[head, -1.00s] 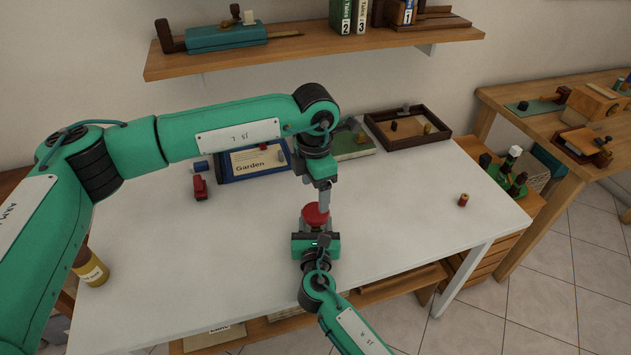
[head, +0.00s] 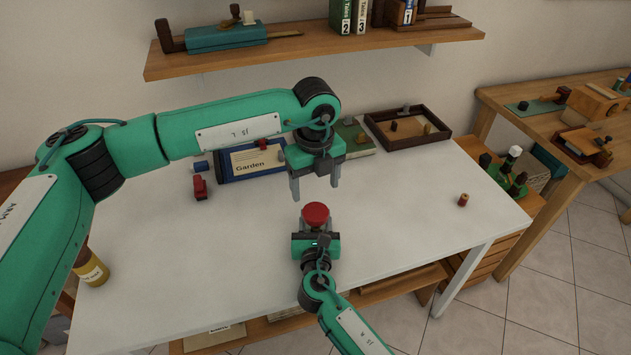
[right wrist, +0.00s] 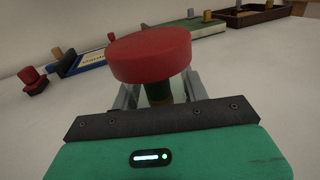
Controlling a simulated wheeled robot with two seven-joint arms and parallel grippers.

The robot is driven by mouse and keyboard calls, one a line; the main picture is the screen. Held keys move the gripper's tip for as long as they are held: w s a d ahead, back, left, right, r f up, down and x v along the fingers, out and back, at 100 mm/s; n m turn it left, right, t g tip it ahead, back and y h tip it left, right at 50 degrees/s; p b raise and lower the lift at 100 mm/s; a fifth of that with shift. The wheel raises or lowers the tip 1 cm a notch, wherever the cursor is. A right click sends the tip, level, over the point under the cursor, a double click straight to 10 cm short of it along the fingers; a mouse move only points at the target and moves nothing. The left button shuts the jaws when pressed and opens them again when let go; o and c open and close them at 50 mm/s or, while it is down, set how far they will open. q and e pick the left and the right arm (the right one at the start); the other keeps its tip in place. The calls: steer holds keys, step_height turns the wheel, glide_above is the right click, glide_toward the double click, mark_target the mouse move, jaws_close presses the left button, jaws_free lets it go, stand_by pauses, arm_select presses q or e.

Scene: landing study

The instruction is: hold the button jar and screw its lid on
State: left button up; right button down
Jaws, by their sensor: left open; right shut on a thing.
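The red lid (head: 315,213) sits on top of the button jar, and it shows large in the right wrist view (right wrist: 150,55). The jar (right wrist: 159,92) is mostly hidden below the lid and behind my gripper; a dark and brownish part of it shows between the fingers. My right gripper (head: 316,232) is shut on the jar at the front middle of the table. My left gripper (head: 315,195) is open and empty, its two fingers pointing down above and behind the lid, apart from it.
The white table (head: 400,220) is clear around the jar. Behind stand a blue "Garden" book (head: 252,162), a red block-like object (head: 200,188) and a brown tray (head: 408,130). A small spool-like piece (head: 463,200) stands at right, a yellow-labelled bottle (head: 92,270) at left.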

mark_target(315, 211)
arm_select(q)
steer(key=shift+r+n, duration=0.1)
steer(key=shift+n, duration=1.4)
steer(key=shift+f, duration=4.05)
